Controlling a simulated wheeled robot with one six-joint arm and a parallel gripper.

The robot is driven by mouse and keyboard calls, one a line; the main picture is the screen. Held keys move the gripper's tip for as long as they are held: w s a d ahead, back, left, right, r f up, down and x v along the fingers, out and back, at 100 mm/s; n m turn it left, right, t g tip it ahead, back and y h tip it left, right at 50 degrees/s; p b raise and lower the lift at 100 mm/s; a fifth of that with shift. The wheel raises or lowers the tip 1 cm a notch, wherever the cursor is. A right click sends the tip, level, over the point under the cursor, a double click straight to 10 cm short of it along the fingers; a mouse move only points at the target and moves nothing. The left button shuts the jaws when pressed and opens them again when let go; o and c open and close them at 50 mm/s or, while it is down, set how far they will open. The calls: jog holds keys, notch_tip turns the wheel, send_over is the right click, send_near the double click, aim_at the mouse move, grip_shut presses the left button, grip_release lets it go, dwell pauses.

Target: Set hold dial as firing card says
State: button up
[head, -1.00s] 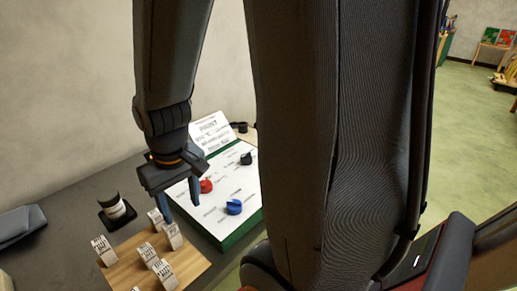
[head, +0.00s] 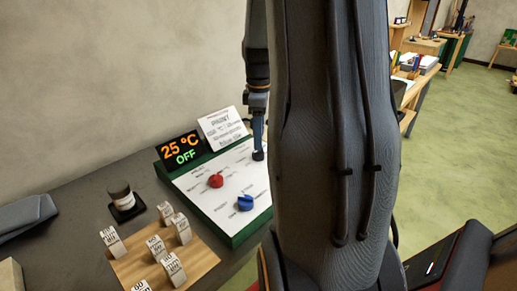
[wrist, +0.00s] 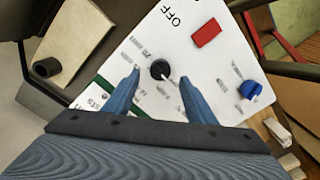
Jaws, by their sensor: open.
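The panel's lettering is too small to tell which dial is the hold dial. A display (head: 180,150) reads 25 °C and OFF. The firing card (head: 223,128) stands behind the panel, headed PAINT, its lines unreadable. My gripper (wrist: 159,79) is open, its fingertips on either side of the black dial; contact cannot be told.
A wooden board (head: 200,262) with several small printed blocks (head: 113,242) lies in front of the panel's left side. A dark-lidded jar (head: 122,196) stands on a black base. Bare grey table (head: 80,215) lies to the left.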

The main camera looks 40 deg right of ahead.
aim_at(258, 154)
jog(key=shift+f+p, duration=0.45)
jog(key=shift+f, duration=2.3)
jog(key=c, duration=1)
jog(key=shift+c, duration=0.2)
